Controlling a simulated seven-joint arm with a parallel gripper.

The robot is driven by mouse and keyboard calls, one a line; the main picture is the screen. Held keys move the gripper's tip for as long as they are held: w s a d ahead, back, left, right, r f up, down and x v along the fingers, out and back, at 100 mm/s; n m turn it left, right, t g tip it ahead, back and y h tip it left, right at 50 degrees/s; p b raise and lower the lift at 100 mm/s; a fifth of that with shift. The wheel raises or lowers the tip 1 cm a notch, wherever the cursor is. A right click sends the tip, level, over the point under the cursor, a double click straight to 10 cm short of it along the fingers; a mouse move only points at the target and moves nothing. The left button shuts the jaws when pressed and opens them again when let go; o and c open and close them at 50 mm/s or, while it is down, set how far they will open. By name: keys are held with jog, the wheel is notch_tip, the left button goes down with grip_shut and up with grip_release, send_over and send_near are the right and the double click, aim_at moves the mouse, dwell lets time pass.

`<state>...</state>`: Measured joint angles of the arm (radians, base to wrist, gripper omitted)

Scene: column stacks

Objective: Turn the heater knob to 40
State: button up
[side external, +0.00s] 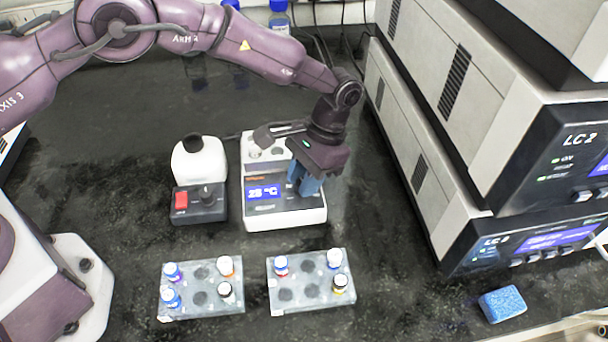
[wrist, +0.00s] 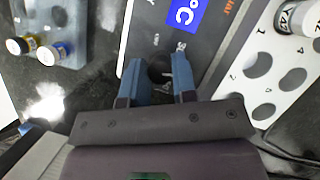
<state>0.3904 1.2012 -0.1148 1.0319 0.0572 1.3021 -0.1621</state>
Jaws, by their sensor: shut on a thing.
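The heater (side external: 285,213) is a white box with a dark front panel and a blue display (side external: 264,193) that reads about 25 °C. My gripper (side external: 306,182) points down over the right part of this panel. In the wrist view its two blue fingers (wrist: 162,80) stand on either side of the dark round heater knob (wrist: 160,70) and are shut on it. The fingers and wrist hide the knob in the side view. Part of the display (wrist: 184,12) shows at the top of the wrist view.
A white device with a red switch (side external: 181,200) and its own knob stands left of the heater. Two vial racks (side external: 202,300) (side external: 311,305) lie in front. Tall stacked instruments (side external: 455,150) stand on the right. A blue sponge (side external: 503,304) lies at front right.

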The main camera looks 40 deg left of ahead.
jog(key=shift+m+y, duration=0.4)
jog(key=shift+m, duration=0.7)
jog(key=o, duration=0.9)
jog(key=shift+o, duration=0.2)
jog(key=shift+t, duration=0.3)
jog(key=v, duration=1.3)
